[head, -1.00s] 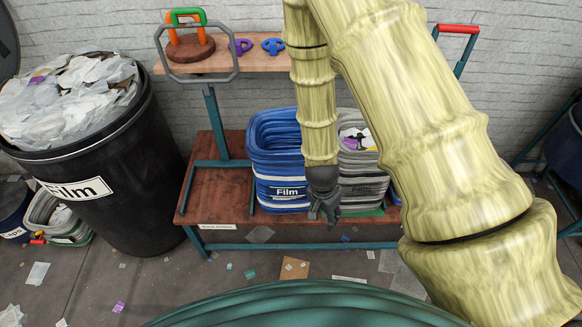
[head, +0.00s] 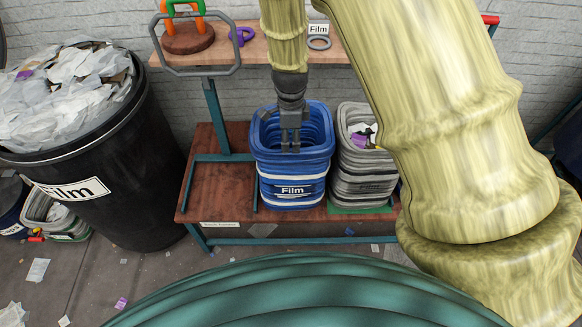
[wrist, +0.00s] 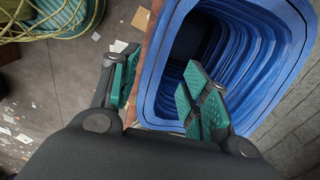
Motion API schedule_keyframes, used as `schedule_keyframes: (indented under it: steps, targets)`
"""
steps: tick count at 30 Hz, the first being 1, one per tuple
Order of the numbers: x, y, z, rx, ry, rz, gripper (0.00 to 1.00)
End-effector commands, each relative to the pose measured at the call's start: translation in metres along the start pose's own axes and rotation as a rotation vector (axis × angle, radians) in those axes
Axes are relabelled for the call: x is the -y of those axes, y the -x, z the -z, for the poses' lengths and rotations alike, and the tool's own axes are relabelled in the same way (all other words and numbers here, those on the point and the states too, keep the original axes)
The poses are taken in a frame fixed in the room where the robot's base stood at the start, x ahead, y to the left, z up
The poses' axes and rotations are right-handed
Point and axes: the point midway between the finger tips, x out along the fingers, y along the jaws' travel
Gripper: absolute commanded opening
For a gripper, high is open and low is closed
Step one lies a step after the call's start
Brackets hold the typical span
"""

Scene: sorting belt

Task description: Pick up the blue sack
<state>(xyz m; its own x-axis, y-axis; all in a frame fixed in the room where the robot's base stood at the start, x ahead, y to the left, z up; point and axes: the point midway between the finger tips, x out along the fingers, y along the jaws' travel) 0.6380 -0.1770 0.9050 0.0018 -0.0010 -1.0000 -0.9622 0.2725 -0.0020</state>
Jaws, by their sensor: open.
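The blue sack (head: 292,190), with white bands and a "Film" label, stands upright on the lower brown shelf in the head view. Its mouth is open, and its inside looks dark in the wrist view, where its blue rim (wrist: 160,62) also shows. My gripper (head: 291,148) points down at the sack's mouth, close to the front rim. In the wrist view my gripper (wrist: 160,95) is open and empty. One finger is over the floor side and the other over the sack's wall and mouth, with the near rim between them. I cannot tell whether they touch it.
A grey sack (head: 362,185) holding scraps stands close to the blue one's right. A black "Film" bin (head: 95,170) full of pale sheets is at left. The upper shelf (head: 250,52) with rings and a grey octagonal frame (head: 160,45) is behind. Scraps litter the floor.

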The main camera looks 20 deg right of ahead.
Motion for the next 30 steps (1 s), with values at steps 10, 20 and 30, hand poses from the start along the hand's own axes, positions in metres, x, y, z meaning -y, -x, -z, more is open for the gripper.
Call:
schedule_keyframes:
  steps: [10,20,30]
  targets:
    - [0.0,-0.037,0.007,0.0,-0.009,-0.001,0.46]
    - [0.0,-0.049,0.005,0.0,-0.006,-0.001,0.46]
    - [0.002,-0.081,0.004,0.0,-0.005,-0.002,0.46]
